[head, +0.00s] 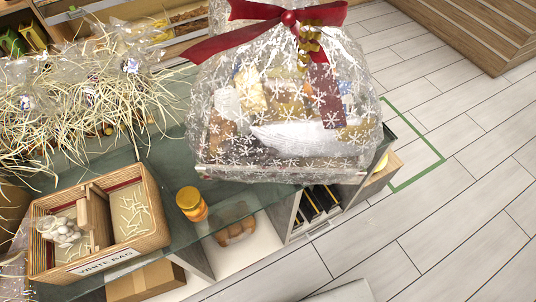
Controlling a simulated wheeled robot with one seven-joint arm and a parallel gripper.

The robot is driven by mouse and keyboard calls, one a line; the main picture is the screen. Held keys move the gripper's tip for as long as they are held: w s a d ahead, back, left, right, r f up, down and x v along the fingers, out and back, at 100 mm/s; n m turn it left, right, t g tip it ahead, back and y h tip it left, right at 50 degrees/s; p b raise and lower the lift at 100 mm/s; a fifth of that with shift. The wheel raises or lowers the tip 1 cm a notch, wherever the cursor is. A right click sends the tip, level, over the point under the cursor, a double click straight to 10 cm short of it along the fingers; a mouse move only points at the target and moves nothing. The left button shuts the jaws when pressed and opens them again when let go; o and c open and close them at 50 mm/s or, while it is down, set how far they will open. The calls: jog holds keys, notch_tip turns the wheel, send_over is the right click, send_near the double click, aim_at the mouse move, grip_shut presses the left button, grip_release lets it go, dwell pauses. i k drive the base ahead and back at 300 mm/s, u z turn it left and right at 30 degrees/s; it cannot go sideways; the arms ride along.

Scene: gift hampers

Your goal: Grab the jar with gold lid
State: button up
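The jar with a gold lid (191,203) stands upright on the dark green glass counter top, near its front edge. Its lid is yellow-gold and its body looks amber. It stands between the wooden box labelled "WHITE BAG" and the large wrapped hamper. Nothing touches it that I can see. My gripper does not show in the head view.
The wrapped hamper (290,100) with a red bow stands right of and behind the jar. The wooden box (140,241) stands to the left. Straw-filled clear bags (90,95) crowd the back left. Open shelves lie below the counter (155,150). The tiled floor (440,220) at right is clear.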

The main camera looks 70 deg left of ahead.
aim_at(192, 203)
jog(key=i, duration=0.4)
jog(key=u, duration=4.05)
jog(key=i, duration=0.5)
jog(key=z, duration=0.1)
